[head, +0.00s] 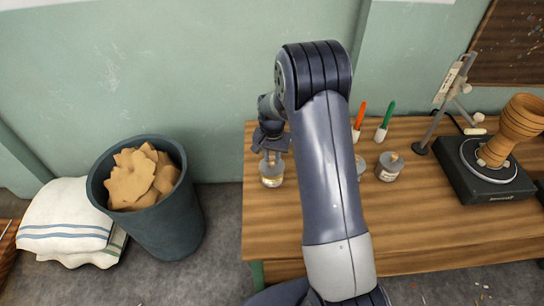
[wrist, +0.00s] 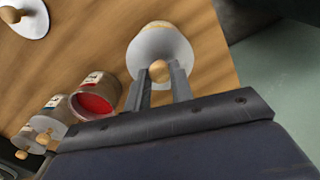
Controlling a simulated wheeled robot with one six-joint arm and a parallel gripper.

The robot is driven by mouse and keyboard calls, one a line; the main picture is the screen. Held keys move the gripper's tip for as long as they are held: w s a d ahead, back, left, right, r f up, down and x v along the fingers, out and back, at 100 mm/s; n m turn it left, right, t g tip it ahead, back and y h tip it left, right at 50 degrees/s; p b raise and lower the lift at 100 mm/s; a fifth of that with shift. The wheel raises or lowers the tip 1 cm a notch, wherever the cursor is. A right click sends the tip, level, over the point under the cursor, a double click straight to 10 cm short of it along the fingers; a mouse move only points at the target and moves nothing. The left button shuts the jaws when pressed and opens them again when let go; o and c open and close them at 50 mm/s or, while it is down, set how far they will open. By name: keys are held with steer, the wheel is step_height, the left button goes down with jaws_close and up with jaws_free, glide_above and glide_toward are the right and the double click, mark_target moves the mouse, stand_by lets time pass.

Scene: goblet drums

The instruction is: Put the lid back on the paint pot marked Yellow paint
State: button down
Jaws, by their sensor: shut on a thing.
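My gripper (wrist: 162,78) is shut on the wooden knob (wrist: 158,70) of a pale grey lid (wrist: 158,45) in the wrist view. The lid is at a clear pot with a yellow band showing past the lid's far edge. In the head view my gripper (head: 271,153) is directly above this yellow pot (head: 272,180), near the left end of the wooden table. The lid covers most of the pot in the wrist view. I cannot tell whether it is seated or slightly above the rim. The pot's label is not readable.
An open pot of red paint (wrist: 95,98) stands beside, with lidded pots past it. A loose knobbed lid (wrist: 30,20) lies on the table (head: 430,225). A grey lidded pot (head: 389,168), two markers and a turntable (head: 485,168) are to the right. A bin (head: 160,220) stands left.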

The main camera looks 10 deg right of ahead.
steer(key=c, duration=0.7)
jaws_free()
steer(key=shift+r+p, duration=2.1)
steer(key=shift+r, duration=1.4)
steer(key=shift+c, duration=0.3)
jaws_close()
steer(key=shift+f, duration=0.25)
